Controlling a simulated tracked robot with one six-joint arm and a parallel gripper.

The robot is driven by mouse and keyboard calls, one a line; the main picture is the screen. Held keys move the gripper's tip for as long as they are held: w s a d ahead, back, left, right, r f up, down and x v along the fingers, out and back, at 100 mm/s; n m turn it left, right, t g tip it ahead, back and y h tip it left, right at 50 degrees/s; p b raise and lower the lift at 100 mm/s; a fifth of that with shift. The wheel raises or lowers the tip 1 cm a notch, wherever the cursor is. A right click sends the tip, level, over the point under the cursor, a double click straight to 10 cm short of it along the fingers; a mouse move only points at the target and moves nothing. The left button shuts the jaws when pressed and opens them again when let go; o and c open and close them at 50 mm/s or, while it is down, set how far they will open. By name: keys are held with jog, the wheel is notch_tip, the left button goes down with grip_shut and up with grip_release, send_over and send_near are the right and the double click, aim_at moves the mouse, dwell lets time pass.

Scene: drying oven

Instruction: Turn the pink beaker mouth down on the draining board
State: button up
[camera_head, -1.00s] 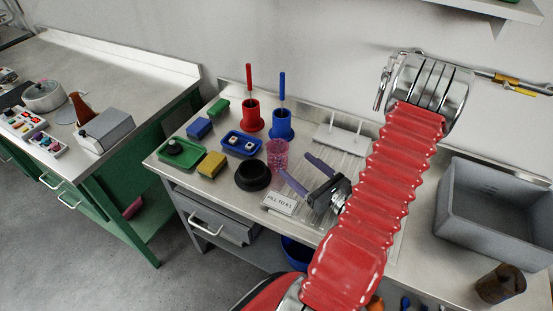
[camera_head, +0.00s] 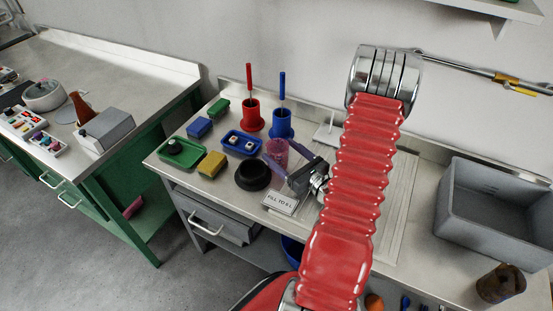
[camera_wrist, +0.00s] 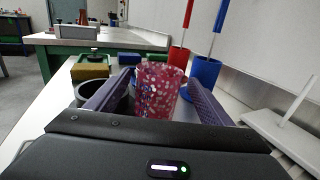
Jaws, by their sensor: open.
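The pink beaker (camera_head: 276,153) is speckled and translucent. It stands upright on the bench, and in the wrist view the beaker (camera_wrist: 158,90) sits between the two purple fingers. My gripper (camera_head: 284,160) is open around it, with a gap visible on the right side in the wrist view. In the head view a finger partly covers the beaker. The ribbed draining board (camera_head: 392,215) lies on the bench to the right, partly hidden behind my red arm.
A white peg rack (camera_head: 327,132) is near the wall. The grey sink (camera_head: 495,215) is at right.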

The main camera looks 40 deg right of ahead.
aim_at(272, 144)
jog(key=shift+w, duration=0.2)
jog(key=shift+w, duration=2.55)
jog(key=shift+c, duration=0.5)
jog(key=c, duration=1.1)
jog(key=shift+r, duration=0.15)
jog(key=shift+r, duration=4.9)
